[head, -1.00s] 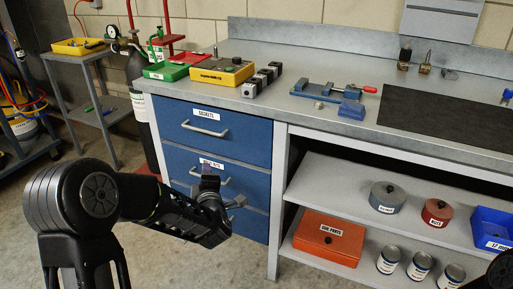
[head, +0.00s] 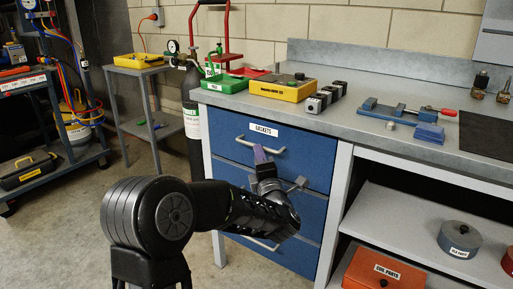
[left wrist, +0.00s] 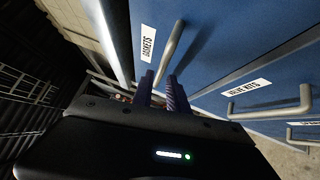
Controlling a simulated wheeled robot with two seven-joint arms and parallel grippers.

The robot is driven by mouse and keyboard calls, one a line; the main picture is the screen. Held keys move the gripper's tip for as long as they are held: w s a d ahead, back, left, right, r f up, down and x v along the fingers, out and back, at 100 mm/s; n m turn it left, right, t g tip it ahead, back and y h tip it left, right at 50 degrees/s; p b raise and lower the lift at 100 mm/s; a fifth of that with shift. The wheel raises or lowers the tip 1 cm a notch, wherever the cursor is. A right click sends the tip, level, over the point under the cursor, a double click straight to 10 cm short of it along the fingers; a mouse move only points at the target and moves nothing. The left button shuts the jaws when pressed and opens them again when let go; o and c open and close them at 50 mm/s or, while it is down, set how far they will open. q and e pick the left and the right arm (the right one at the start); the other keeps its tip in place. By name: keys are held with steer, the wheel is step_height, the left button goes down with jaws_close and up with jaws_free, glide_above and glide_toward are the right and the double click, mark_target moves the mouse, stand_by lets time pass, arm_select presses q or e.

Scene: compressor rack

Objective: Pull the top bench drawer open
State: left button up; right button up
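The top bench drawer (head: 240,150) is a blue front labelled GASKETS, flush with the bench frame. Its grey bar handle (head: 246,143) also shows in the left wrist view (left wrist: 174,45). My left gripper (head: 262,156) is just in front of this drawer, by the right part of the handle. In the left wrist view its two purple fingers (left wrist: 161,78) stand apart. One end of the handle appears in line with the gap between the fingertips; I cannot tell whether they touch it. My right gripper is not in view.
Below is the VALVE KITS drawer, its handle (left wrist: 270,104) close by, and a lower drawer handle (head: 262,244). An open shelf (head: 400,222) with containers is at the right. The benchtop (head: 345,98) holds a yellow box (head: 283,88) and a blue vise (head: 385,109).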

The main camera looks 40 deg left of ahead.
arm_select(q)
steer(key=x, duration=0.5)
steer(key=shift+w+a+b, duration=0.1)
steer(key=shift+a+b, duration=0.05)
steer(key=shift+b, duration=0.2)
jaws_close()
steer(key=shift+f, duration=0.1)
stand_by(1.0)
